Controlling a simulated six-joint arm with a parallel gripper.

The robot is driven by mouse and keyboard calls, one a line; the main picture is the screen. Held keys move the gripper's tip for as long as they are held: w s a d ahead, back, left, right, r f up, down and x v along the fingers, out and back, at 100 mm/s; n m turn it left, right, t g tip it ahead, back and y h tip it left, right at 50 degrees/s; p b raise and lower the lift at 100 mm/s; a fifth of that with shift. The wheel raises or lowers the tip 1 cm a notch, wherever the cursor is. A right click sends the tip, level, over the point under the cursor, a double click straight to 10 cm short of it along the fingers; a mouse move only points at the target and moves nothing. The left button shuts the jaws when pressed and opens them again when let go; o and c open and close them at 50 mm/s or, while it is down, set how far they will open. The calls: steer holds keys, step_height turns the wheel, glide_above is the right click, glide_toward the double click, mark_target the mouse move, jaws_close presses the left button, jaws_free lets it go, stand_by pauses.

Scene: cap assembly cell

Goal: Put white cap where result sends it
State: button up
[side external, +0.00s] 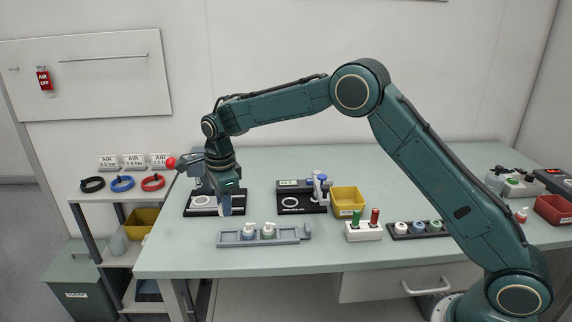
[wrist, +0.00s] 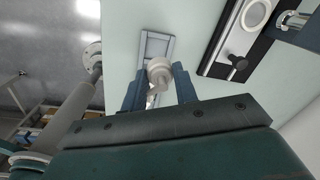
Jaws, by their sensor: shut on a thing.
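My gripper (side external: 224,208) points down over the left part of the table, just behind the grey tray (side external: 286,236). In the wrist view its two blue fingers (wrist: 158,88) are closed on a white round piece with a small spout, which I take for the white cap (wrist: 158,68). In the side view the fingers mostly hide this piece.
Black fixtures with white rings stand behind my gripper (side external: 200,203) and to its right (side external: 291,202). A yellow bin (side external: 348,202), a block with green and red pegs (side external: 364,232), a rack of round pieces (side external: 400,236) and a red bin (side external: 554,210) are further right.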

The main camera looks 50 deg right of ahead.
steer(key=shift+f, duration=3.25)
steer(key=shift+f, duration=0.7)
steer(key=o, duration=0.7)
steer(key=shift+o, duration=0.2)
steer(key=shift+r, duration=0.1)
steer(key=shift+r, duration=3.4)
